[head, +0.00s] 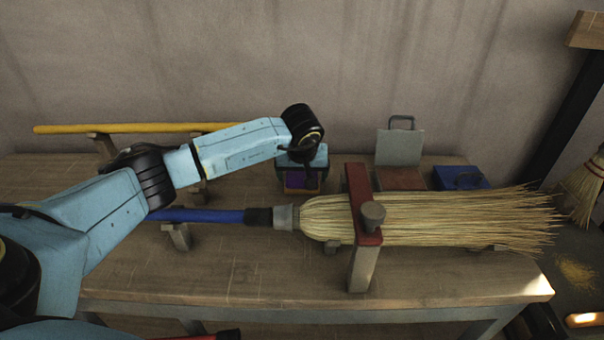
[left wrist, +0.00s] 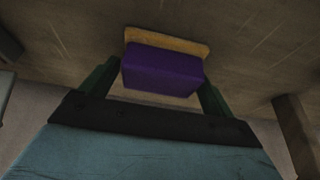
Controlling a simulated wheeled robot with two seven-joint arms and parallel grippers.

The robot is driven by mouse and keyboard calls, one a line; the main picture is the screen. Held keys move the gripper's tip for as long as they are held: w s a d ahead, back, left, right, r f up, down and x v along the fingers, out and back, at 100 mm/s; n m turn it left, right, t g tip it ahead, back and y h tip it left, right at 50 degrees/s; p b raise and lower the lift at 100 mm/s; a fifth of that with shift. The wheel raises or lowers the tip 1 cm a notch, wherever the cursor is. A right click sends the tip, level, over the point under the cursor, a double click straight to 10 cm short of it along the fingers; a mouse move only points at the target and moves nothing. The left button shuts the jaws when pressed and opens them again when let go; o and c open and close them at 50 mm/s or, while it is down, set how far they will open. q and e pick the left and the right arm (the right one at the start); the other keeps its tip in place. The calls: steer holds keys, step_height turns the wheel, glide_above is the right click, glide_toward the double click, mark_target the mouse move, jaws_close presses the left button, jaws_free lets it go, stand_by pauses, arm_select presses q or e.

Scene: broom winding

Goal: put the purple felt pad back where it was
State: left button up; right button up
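The purple felt pad (left wrist: 160,72) is between the two fingers of my left gripper (left wrist: 160,82), which appear closed against its sides. A flat tan-orange piece (left wrist: 165,42) shows along the pad's far edge; I cannot tell whether it is joined to the pad. In the head view my left gripper (head: 302,180) points down behind the broom's collar, and the purple pad (head: 309,183) shows partly between its fingers. Whether the pad touches the bench is unclear. My right gripper is not in view.
The broom with straw head (head: 450,218) and blue handle (head: 205,215) lies across the bench (head: 250,275) under a red-topped clamp (head: 358,190). Behind are a grey plate (head: 400,147), a blue box (head: 460,178) and a yellow pole (head: 130,128). The front bench is clear.

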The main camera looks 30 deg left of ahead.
arm_select(q)
steer(key=shift+o, duration=1)
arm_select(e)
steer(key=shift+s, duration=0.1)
arm_select(q)
steer(key=shift+r, duration=0.2)
steer(key=p+v, duration=0.2)
steer(key=v, duration=1)
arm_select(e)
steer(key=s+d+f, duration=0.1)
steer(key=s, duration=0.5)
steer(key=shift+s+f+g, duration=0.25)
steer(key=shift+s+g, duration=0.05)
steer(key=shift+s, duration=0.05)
